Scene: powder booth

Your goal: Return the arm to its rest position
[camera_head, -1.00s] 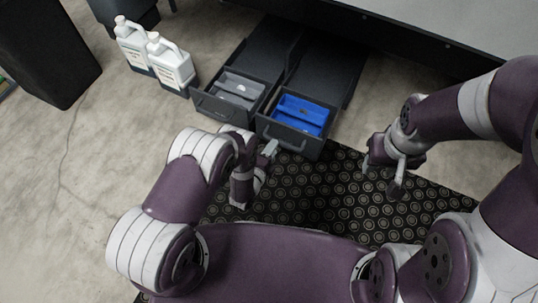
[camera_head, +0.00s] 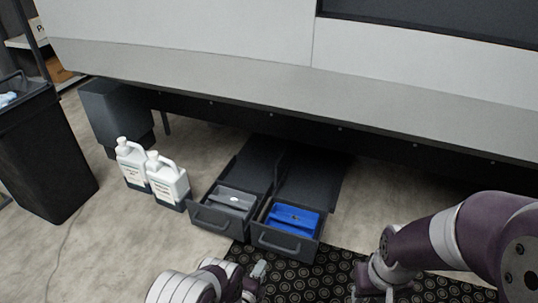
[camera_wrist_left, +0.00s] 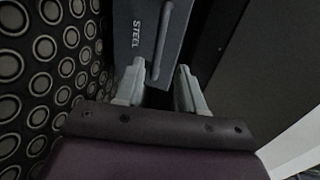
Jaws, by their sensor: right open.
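My left gripper (camera_head: 257,271) is low in the head view, in front of the open drawers, with only part of its arm showing. In the left wrist view its two fingers (camera_wrist_left: 158,90) are apart with nothing between them. A dark drawer face marked STEEL (camera_wrist_left: 150,40) lies beyond the fingertips. My right gripper (camera_head: 372,292) is at the bottom edge of the head view, partly cut off. It is open, over or near the patterned mat, and I see nothing held in it.
Two dark drawers stand pulled out, one with a grey bin (camera_head: 231,199), one with a blue bin (camera_head: 292,219). Two white jugs (camera_head: 132,163) (camera_head: 168,182) stand to their left. A black waste bin (camera_head: 45,150) is far left. The patterned mat (camera_head: 325,268) lies in front.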

